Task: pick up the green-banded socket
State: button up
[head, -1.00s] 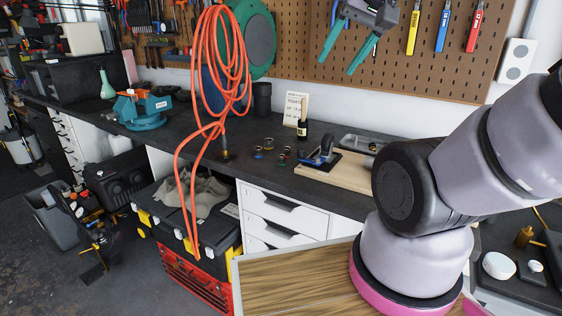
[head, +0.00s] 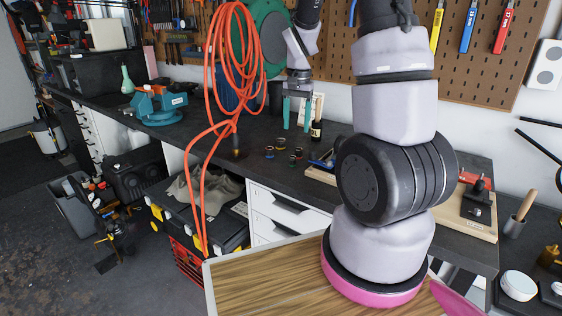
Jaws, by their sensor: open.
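Several small dark sockets with coloured bands stand in a loose group on the dark workbench. The green-banded socket (head: 298,152) seems to be the right-hand one of the group, though the bands are tiny at this size. My gripper (head: 296,129) has teal fingers that point down, and they are apart with nothing between them. It hangs above and slightly behind the sockets, clear of them.
A blue-banded socket (head: 270,153) and a reddish-banded socket (head: 292,161) stand close by. A dark bottle (head: 316,131) stands to the right, beside a white card. An orange hose (head: 230,60) hangs at left. Bench left of the sockets is mostly clear.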

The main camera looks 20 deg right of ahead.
send_over(293, 166)
jog(key=w, duration=0.1)
jog(key=f, duration=0.7)
jog(key=shift+d, duration=0.25)
notch_tip(293, 166, down, 6)
jog(key=shift+a+r, duration=0.15)
grip_shut()
